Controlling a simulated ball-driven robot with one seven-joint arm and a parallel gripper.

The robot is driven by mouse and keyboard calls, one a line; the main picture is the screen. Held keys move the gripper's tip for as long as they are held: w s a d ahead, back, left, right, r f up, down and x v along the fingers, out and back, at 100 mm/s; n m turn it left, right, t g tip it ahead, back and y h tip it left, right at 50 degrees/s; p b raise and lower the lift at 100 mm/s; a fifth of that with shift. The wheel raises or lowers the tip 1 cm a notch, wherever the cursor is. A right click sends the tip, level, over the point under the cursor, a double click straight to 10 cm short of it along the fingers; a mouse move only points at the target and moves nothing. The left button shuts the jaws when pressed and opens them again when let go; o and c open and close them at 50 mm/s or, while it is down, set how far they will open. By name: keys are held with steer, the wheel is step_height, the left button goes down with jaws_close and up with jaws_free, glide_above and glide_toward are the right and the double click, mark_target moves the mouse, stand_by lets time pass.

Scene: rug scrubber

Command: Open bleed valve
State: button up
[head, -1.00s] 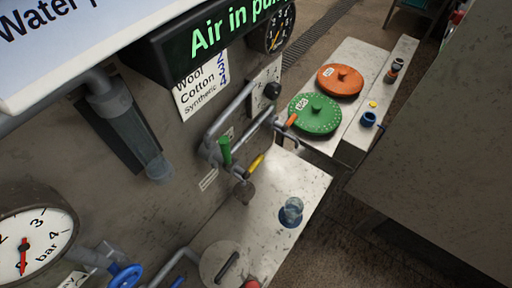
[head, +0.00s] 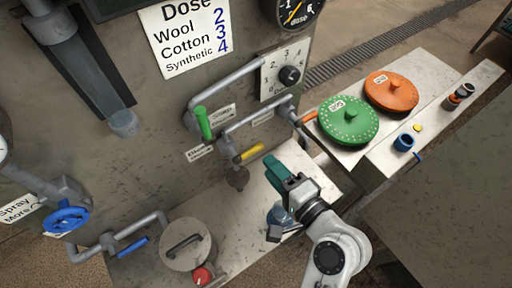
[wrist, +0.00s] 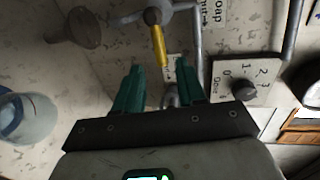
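A valve with a yellow handle (head: 250,154) sits on the grey pipework of the machine wall; I cannot read a label that names it the bleed valve. A green-handled valve (head: 203,123) is to its left and an orange handle (head: 309,117) to its right. In the wrist view the yellow handle (wrist: 158,45) points toward the gap between my fingers. My gripper (head: 280,172), with teal fingers, is right of and below the yellow handle in the head view. The wrist view shows my gripper (wrist: 160,70) open and empty, apart from the handle.
A small funnel (head: 237,178) hangs below the yellow valve. A dose dial (head: 289,76) is on the wall. A clear jar (wrist: 28,118) stands near my arm. Green (head: 346,122) and orange (head: 391,92) discs lie on the side bench. A blue valve wheel (head: 67,217) is at left.

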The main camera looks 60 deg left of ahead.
mark_target(254, 148)
steer(key=x, duration=0.8)
steer(key=shift+s+a+p, duration=0.1)
steer(key=shift+a+p, duration=0.05)
steer(key=shift+p, duration=0.25)
steer(key=shift+c, duration=0.3)
steer(key=shift+f, duration=0.1)
jaws_close()
